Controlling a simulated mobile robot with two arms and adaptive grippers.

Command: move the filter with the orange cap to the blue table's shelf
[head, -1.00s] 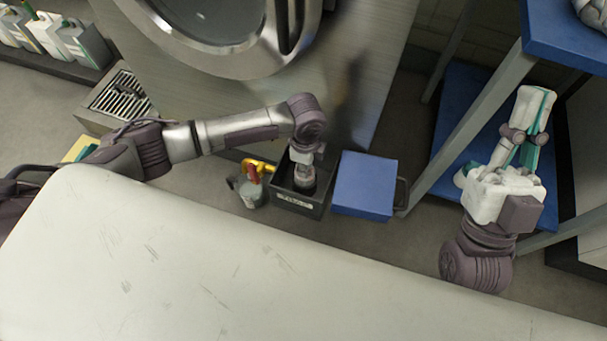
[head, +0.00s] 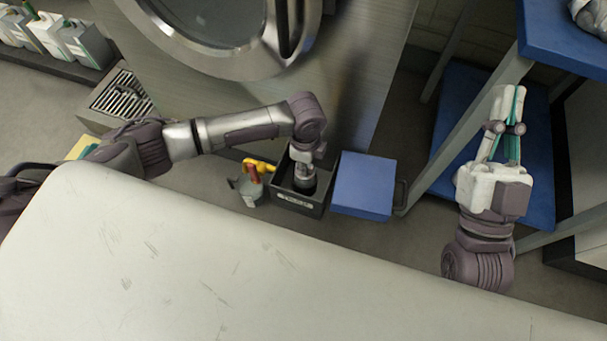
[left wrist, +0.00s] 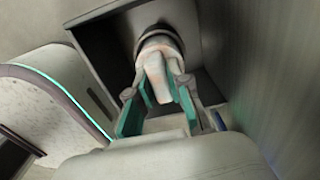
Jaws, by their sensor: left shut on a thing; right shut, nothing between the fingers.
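My left gripper (head: 304,170) points down into a dark open box (head: 297,206) on the floor. In the left wrist view its green-padded fingers (left wrist: 160,100) are shut on a pale, rounded thing (left wrist: 160,58) with a dark ring around it. This may be the filter; I cannot make out an orange cap, and its lower part is hidden in the box. The blue table (head: 572,38) stands at the right, with its blue shelf (head: 535,160) low between the legs. My right gripper (head: 514,100) is shut and empty, in front of that shelf in the head view.
A blue-topped box (head: 364,184) stands right of the dark box. A grey container with a red and yellow top (head: 250,188) stands left of it. A steel machine (head: 350,90) rises behind. A pale curved surface (head: 200,260) fills the front.

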